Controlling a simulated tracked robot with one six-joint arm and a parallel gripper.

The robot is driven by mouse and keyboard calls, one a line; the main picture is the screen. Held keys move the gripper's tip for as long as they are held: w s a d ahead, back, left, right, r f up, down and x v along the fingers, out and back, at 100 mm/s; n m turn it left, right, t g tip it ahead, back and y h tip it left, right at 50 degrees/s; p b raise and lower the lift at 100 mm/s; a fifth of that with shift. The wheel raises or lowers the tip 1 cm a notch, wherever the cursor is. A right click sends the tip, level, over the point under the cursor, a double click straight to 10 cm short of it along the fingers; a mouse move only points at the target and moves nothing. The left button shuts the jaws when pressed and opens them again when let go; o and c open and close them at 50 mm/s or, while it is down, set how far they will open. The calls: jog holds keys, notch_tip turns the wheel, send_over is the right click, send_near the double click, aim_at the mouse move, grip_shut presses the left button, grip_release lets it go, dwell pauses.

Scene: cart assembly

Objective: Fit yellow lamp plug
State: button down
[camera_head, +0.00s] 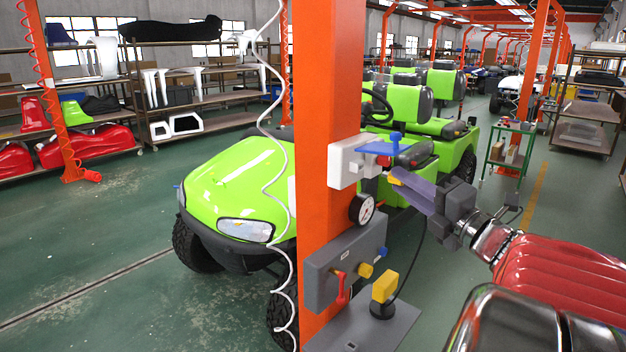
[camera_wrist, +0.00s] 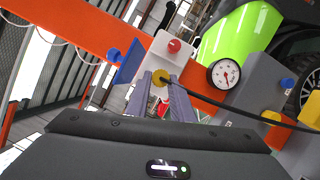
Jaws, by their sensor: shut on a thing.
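My gripper (camera_head: 398,182) is shut on a small yellow plug (camera_head: 395,181). In the wrist view the yellow plug (camera_wrist: 160,78) sits between my two fingertips (camera_wrist: 162,84), with a black cable (camera_wrist: 235,112) running off to the right. The plug is in front of a white box (camera_head: 345,162) on the orange post; I cannot tell whether they touch. A red round part (camera_wrist: 174,45) shows on the white box, beyond the plug. A yellow lamp-like block (camera_head: 384,287) stands on a black round base on the lower grey shelf. The cable hangs down towards this base.
A blue plate (camera_head: 378,148) with a blue knob juts from the white box close to my fingers. Below are a dial gauge (camera_head: 361,208) and a grey box (camera_head: 345,265) with a red lever and knobs. A green cart (camera_head: 240,180) stands behind the orange post (camera_head: 330,90).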

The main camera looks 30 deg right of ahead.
jog(key=shift+w+a, duration=0.25)
jog(key=shift+w, duration=0.45)
jog(key=shift+w+a, duration=0.3)
jog(key=shift+w, duration=0.4)
jog(key=shift+w+a, duration=0.25)
jog(key=shift+w, duration=0.45)
jog(key=shift+w+a+r, duration=0.1)
jog(key=shift+w+a, duration=0.15)
jog(key=shift+w, duration=0.4)
jog(key=shift+w+a, duration=0.2)
jog(key=shift+w, duration=0.45)
jog(key=c, duration=1.5)
grip_release()
jog(key=shift+o, duration=0.2)
jog(key=shift+s, duration=0.1)
jog(key=s+f, duration=0.1)
jog(key=s, duration=1.2)
jog(key=shift+s+f, duration=0.25)
jog(key=shift+f, duration=0.05)
